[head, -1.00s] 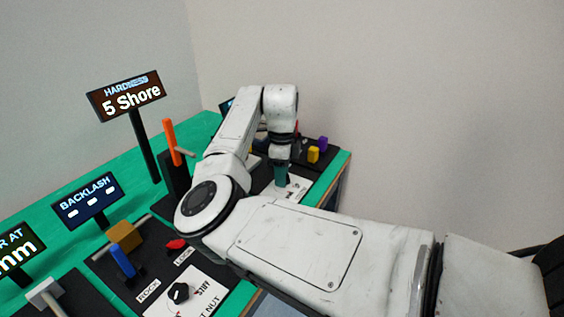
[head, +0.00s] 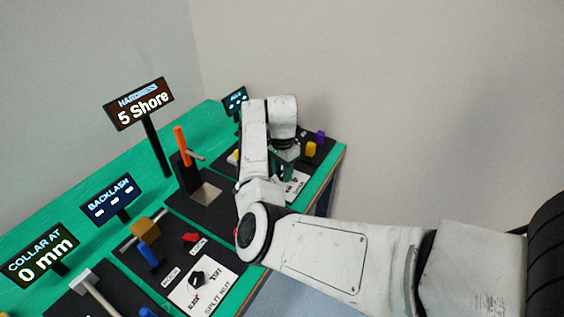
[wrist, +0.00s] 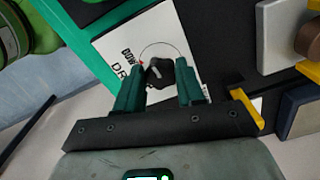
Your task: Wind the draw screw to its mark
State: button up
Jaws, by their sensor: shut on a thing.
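In the wrist view, a black knob (wrist: 161,80) stands on a white card (wrist: 122,45) with a thin dial arc and a red mark; its lettering is partly hidden, with "DR" readable. My gripper (wrist: 158,69) has its two green fingers on either side of the knob, shut on it. In the head view, my gripper (head: 287,165) is down at the far right panel over the white card (head: 298,184), and the knob is hidden there. A display (head: 42,256) reads "COLLAR AT 0 mm".
Near the card stand a yellow block (head: 310,149) and a purple block (head: 320,137). An orange lever (head: 180,140), a hardness display (head: 139,104) reading "5 Shore", a backlash display (head: 113,198) and a split nut knob (head: 197,277) stand further left. A yellow bar (wrist: 246,106) lies close to my right finger.

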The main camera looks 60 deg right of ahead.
jog(key=n+p, duration=0.4)
jog(key=n, duration=0.1)
jog(key=shift+s+r+n+p, duration=0.15)
jog(key=shift+r+n+p, duration=0.05)
jog(key=shift+n+p, duration=0.1)
jog(key=n+p, duration=0.3)
jog(key=n, duration=0.2)
jog(key=shift+f+n, duration=0.1)
jog(key=shift+n, duration=0.2)
jog(key=o, duration=1)
jog(key=shift+o, duration=0.2)
notch_tip(320, 180, up, 11)
jog(key=b, duration=0.1)
jog(key=shift+f, duration=0.15)
